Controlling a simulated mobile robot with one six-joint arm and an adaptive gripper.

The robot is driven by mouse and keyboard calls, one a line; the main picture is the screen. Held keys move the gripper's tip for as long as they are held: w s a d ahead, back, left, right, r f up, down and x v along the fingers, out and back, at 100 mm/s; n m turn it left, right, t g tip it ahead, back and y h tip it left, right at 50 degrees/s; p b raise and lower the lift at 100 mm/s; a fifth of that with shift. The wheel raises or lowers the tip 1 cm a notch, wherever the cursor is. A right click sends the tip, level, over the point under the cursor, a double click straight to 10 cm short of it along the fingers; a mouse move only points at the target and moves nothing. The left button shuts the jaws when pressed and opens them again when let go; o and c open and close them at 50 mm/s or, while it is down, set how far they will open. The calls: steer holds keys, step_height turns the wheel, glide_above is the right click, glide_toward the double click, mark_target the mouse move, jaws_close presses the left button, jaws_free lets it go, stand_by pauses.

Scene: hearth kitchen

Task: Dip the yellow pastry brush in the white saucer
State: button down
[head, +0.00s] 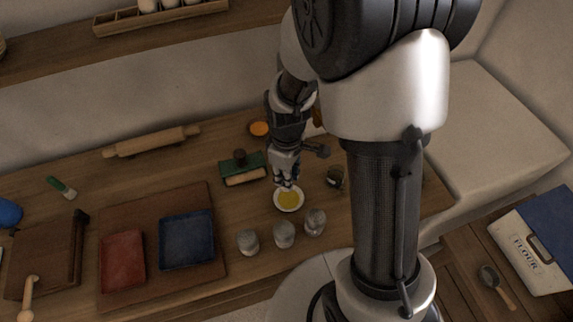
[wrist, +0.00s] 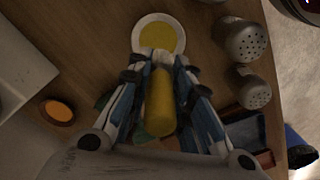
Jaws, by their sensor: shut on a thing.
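The white saucer (head: 289,199) sits on the wooden table and holds a yellow liquid. It also shows at the top of the wrist view (wrist: 139,37). My gripper (head: 287,183) is just above and behind the saucer in the head view. In the wrist view my gripper (wrist: 158,66) is shut on the yellow pastry brush (wrist: 159,103), whose yellow handle lies between the fingers.
Three shakers (head: 284,235) stand close in front of the saucer. A small dark glass (head: 335,177) is at its right. A green block-like item (head: 241,167) is at its left. Blue (head: 187,240) and red (head: 122,262) trays lie farther left. An orange round item (head: 260,128) is behind.

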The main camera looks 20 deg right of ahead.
steer(key=shift+d+f, duration=0.5)
steer(key=shift+f, duration=0.05)
steer(key=shift+a+f+b, duration=0.3)
steer(key=shift+f+b, duration=0.6)
steer(key=shift+d+f+b, duration=0.1)
steer(key=shift+f+b, duration=1.45)
steer(key=shift+f, duration=0.4)
steer(key=shift+s+f+b, duration=0.1)
steer(key=shift+f+b, duration=0.3)
steer(key=shift+f, duration=0.15)
steer(key=shift+r+p, duration=2.85)
steer(key=shift+r, duration=0.7)
